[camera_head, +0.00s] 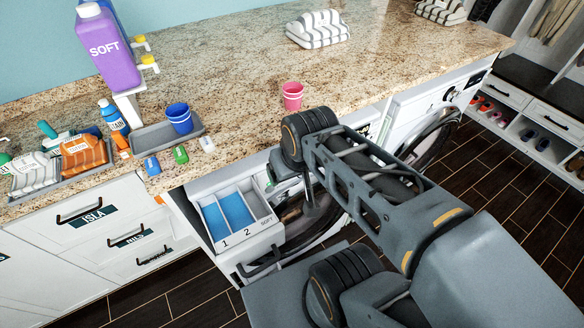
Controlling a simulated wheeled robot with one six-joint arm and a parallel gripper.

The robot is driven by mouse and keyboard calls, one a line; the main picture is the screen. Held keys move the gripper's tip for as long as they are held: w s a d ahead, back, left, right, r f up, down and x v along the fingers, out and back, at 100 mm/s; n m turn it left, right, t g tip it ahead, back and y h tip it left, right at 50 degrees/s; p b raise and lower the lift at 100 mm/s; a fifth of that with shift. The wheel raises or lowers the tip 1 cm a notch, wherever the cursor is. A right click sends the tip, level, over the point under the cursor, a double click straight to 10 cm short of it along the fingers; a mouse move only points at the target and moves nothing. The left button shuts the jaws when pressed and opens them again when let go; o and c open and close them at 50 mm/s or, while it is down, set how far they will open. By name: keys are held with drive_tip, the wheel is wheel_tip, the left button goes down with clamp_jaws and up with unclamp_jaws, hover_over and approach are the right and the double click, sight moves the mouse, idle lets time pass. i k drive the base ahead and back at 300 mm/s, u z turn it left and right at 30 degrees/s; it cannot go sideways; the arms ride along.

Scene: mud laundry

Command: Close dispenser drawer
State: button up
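The dispenser drawer (262,236) is white and stands pulled out from the front of the left washing machine, below the counter.
A granite counter (240,82) carries a purple SOFT bottle (108,50), a blue cup (180,118), a pink cup (292,96) and folded striped towels (318,30). Labelled white drawers (110,232) stand at left. A second washer (430,115) stands at right, with dark floor in front.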

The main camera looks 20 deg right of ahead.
sight(241, 225)
drive_tip(key=u, duration=0.05)
drive_tip(key=k, duration=0.5)
drive_tip(key=z, duration=2)
drive_tip(key=k, duration=1)
drive_tip(key=u, duration=1.95)
